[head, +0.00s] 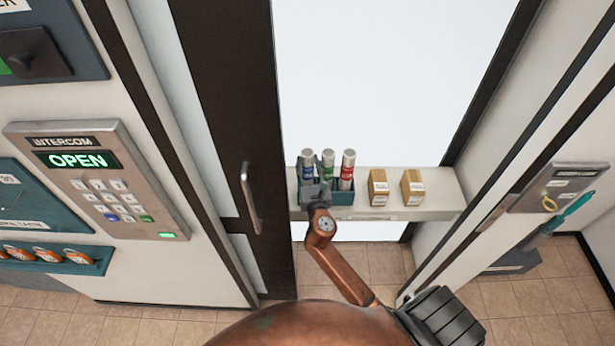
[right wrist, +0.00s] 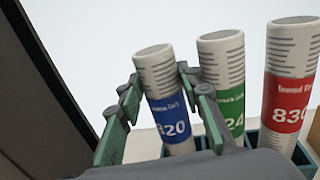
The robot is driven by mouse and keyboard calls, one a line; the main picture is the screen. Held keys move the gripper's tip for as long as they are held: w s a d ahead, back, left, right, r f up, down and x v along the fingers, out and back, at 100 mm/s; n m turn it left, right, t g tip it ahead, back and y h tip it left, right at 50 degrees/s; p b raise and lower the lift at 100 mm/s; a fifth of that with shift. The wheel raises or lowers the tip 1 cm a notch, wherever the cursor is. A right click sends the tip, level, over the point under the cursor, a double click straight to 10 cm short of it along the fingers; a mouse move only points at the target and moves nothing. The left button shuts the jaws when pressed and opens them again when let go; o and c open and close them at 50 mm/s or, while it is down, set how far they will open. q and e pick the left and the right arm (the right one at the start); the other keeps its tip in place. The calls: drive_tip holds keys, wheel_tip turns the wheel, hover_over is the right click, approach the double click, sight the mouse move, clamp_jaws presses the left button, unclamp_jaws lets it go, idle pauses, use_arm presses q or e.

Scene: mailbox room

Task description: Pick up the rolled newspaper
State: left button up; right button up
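Three rolled newspapers stand upright in a teal holder (head: 342,198) on a ledge: one with a blue band (head: 307,170), one with a green band (head: 327,166) and one with a red band (head: 347,170). In the right wrist view the blue-banded roll (right wrist: 167,112) reads 820, the green-banded roll (right wrist: 230,97) reads 24 in part, and the red-banded roll (right wrist: 288,100) reads 830 in part. My right gripper (head: 316,190) is open, with its fingers (right wrist: 160,88) on either side of the blue-banded roll. A gap shows at the left finger; the right finger lies close. My left gripper is out of view.
Two small brown boxes, a left one (head: 378,188) and a right one (head: 413,188), stand on the white ledge (head: 442,190). A dark door frame with a handle (head: 250,197) is left of the ledge. An intercom panel (head: 97,180) reads OPEN. A wall stands at right.

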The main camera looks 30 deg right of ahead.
clamp_jaws()
